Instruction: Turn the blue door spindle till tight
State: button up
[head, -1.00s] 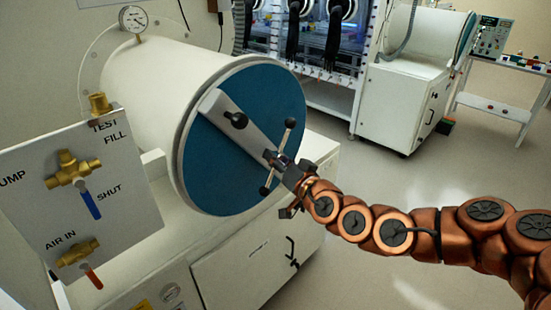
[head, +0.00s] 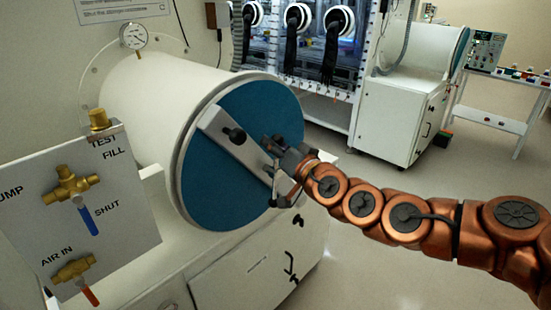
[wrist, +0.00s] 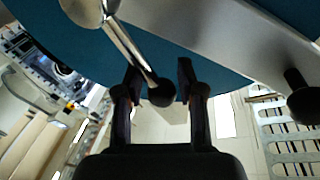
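The blue door (head: 222,185) is a round disc on the end of the white cylinder, with a grey bar (head: 217,125) across it. The spindle's silver cross-handle shows in the wrist view (wrist: 127,45). Its hub (wrist: 84,10) is at the top left, and one arm of it ends in a dark ball (wrist: 160,92). In the head view my gripper (head: 272,156) is in front of the bar's lower right end and hides most of the handle. In the wrist view my gripper (wrist: 160,75) is open, with the handle's arm and ball between its fingers and gaps visible.
A white panel with brass valves (head: 70,185), a blue lever and a red lever stands at the left. A dark knob (head: 234,135) sticks out of the bar. A white cabinet (head: 250,260) is below the door. Open floor lies to the right.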

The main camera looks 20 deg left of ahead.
jog(key=shift+r, duration=0.85)
jog(key=shift+s, duration=0.1)
jog(key=shift+v, duration=1.65)
jog(key=v, duration=0.1)
jog(key=b+v, duration=0.1)
jog(key=v, duration=0.1)
jog(key=f+v, duration=0.1)
jog(key=v, duration=0.1)
jog(key=shift+d+b, duration=0.35)
jog(key=shift+p, duration=0.4)
